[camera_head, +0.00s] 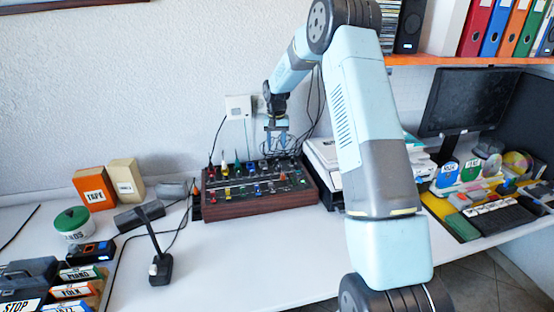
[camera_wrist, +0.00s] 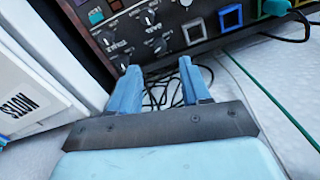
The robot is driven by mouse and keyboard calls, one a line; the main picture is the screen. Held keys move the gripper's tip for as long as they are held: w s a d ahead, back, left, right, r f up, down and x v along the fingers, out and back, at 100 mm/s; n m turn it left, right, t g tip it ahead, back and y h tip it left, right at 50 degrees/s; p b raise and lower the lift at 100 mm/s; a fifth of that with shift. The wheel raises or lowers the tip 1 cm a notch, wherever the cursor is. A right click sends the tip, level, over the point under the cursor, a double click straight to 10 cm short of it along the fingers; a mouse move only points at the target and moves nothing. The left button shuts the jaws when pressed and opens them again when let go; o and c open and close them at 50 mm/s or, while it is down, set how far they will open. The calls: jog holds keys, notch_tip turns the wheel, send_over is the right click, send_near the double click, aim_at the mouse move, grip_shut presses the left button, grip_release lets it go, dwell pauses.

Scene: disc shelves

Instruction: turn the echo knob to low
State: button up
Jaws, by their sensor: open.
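The mixer panel (camera_head: 262,207), a dark console with wooden sides, stands on the white table against the wall. It bears several coloured knobs and plugs. My gripper (camera_head: 276,143) points down above the panel's back edge, open and empty. In the wrist view my two blue fingers (camera_wrist: 159,66) are apart, with loose dark cables behind the gap. The panel's corner (camera_wrist: 165,62) shows beyond the fingertips. Several small black knobs with white labels are there, among them one knob (camera_wrist: 148,17) near the top. I cannot read which one is the echo knob.
A white box (camera_head: 323,160) stands close at the panel's right; its side (camera_wrist: 30,85) fills the left of the wrist view. Dark cables lie behind the panel, and a green cable (camera_wrist: 270,98) runs at right. A black stand (camera_head: 160,267) is on the table at front left.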

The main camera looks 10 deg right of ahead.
aim_at(277, 160)
notch_tip(277, 160, down, 8)
jog(key=shift+r, duration=0.1)
jog(key=shift+c, duration=0.2)
grip_shut()
jog(key=shift+d, duration=0.3)
jog(key=shift+a, duration=0.15)
